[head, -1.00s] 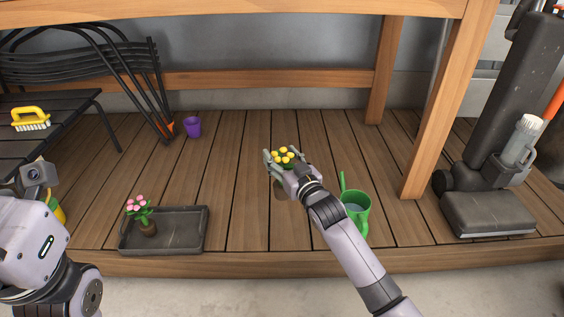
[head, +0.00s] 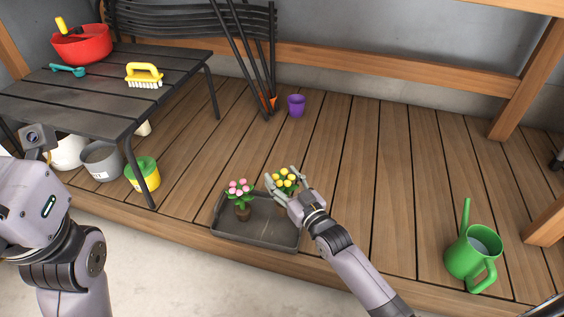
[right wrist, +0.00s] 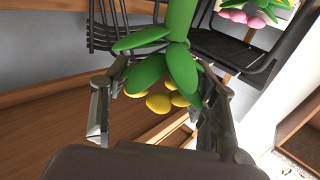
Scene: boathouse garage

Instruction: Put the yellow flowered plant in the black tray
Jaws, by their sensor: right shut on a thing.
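The yellow flowered plant (head: 287,176) is held in my right gripper (head: 283,186), over the right end of the black tray (head: 255,238) in the head view. The right wrist view shows its green leaves (right wrist: 180,72) and yellow blooms between the two fingers. My gripper hides its pot in the head view, so I cannot tell whether it touches the tray. A pink flowered plant (head: 240,194) stands upright in the tray's left part. My left arm shows at the left edge, but its gripper fingers are not visible.
A green watering can (head: 472,254) stands on the deck at right. A dark slatted table (head: 105,98) is at left, holding a yellow brush (head: 144,74) and a red bowl (head: 82,45). A yellow-green pot (head: 142,174) stands left of the tray. A purple cup (head: 296,105) is behind.

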